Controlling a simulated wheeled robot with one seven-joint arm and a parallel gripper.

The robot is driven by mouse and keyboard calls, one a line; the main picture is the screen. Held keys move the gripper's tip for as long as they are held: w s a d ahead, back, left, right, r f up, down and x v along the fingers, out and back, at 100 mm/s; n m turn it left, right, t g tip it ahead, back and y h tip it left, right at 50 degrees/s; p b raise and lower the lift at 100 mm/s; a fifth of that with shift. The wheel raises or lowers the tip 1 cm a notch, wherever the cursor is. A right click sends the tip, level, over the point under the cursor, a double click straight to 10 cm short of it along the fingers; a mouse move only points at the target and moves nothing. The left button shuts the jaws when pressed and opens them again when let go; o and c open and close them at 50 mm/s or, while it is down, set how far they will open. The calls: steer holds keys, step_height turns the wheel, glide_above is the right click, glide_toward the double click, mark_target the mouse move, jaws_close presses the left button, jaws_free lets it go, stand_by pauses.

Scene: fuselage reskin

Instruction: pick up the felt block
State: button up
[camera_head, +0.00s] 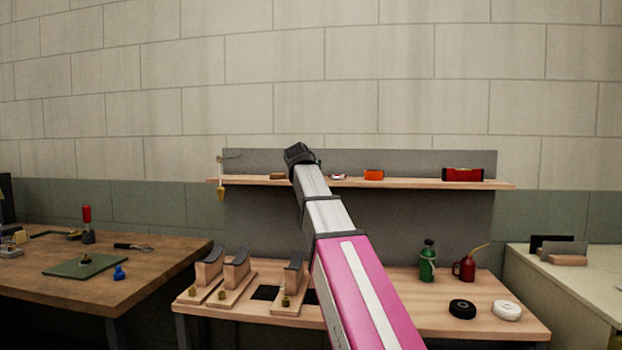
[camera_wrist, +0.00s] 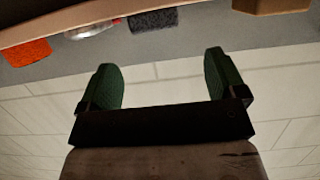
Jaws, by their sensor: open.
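A dark grey block (camera_wrist: 153,19), which looks like the felt block, sits on the shelf at the top of the wrist view. In the head view it does not show; my arm covers that part of the shelf. My gripper (camera_wrist: 162,75) is open and empty, its two green-padded fingers apart. The grey block lies beyond the fingertips, roughly in line with the space between them, and nothing touches it. In the head view my gripper (camera_head: 300,154) is at shelf height, in front of the grey back panel.
On the shelf (camera_head: 415,183), a brown block (camera_head: 277,176) stands left of my gripper. A pale roundish item (camera_head: 338,176), an orange item (camera_head: 373,175) and a red item (camera_head: 462,175) stand to the right. A brass plumb bob (camera_head: 221,194) hangs at the shelf's left end.

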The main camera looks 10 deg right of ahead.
steer(key=x, duration=0.7)
steer(key=shift+w+d+f, duration=0.15)
steer(key=shift+d+f, duration=0.05)
steer(key=shift+f, duration=0.1)
steer(key=shift+c, duration=0.3)
steer(key=c, duration=1)
